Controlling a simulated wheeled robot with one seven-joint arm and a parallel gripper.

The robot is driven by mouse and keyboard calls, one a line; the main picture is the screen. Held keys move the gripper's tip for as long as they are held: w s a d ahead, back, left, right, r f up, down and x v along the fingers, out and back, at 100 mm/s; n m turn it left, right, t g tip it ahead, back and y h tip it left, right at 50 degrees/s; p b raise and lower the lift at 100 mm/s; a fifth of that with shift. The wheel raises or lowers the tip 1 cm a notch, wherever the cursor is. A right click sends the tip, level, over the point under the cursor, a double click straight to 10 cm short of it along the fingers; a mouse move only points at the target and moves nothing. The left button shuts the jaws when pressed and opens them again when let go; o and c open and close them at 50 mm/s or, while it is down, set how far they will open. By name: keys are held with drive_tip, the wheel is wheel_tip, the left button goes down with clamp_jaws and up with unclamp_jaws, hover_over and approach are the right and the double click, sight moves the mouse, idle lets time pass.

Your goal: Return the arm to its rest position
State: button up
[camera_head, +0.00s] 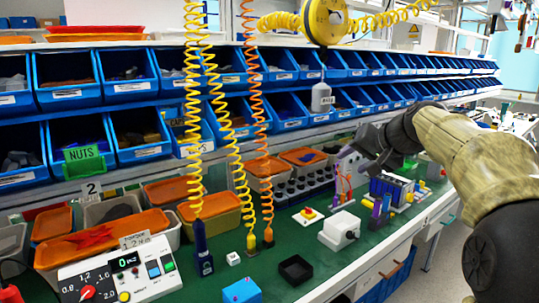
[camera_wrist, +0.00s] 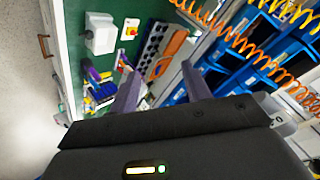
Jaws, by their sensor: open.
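My arm (camera_head: 460,150) comes in from the right in the head view and reaches over the bench. My gripper (camera_head: 352,155) is above the green bench top, near the middle right. In the wrist view my gripper (camera_wrist: 162,92) shows two dark fingers spread apart with nothing between them. The gripper is open and touches nothing that I can see. A control box with a rotary switch (camera_head: 88,291) sits at the front left of the bench, far from my gripper.
Blue bins (camera_head: 130,80) fill the shelves behind. Coiled yellow and orange hoses (camera_head: 265,130) hang over the bench. A white box (camera_head: 340,229), a black tray (camera_head: 296,269) and a blue block (camera_head: 241,291) stand on the green bench top (camera_head: 215,268). The aisle floor (camera_head: 425,275) is clear.

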drive_tip(key=s+a+f+g+h, duration=0.1)
drive_tip(key=s+f, duration=0.2)
drive_tip(key=f, duration=0.3)
drive_tip(key=s+a+f+n+g+h, duration=0.1)
drive_tip(key=s+f, duration=0.2)
drive_tip(key=f, duration=0.4)
drive_tip(key=s+a+f+g+h, duration=0.1)
drive_tip(key=s+a+f+g, duration=0.15)
drive_tip(key=f, duration=0.35)
drive_tip(key=s+f+n+g+h, duration=0.1)
drive_tip(key=s+f+n+g, duration=0.15)
drive_tip(key=s+f, duration=1.4)
drive_tip(key=w+p+v, duration=0.2)
drive_tip(key=p+v, duration=1.5)
drive_tip(key=v, duration=0.2)
drive_tip(key=shift+w+a+r+p, duration=0.3)
drive_tip(key=shift+a+r+p, duration=0.05)
drive_tip(key=shift+a+r, duration=0.35)
drive_tip(key=shift+w+n, duration=0.15)
drive_tip(key=shift+n, duration=0.1)
drive_tip(key=shift+a, duration=0.1)
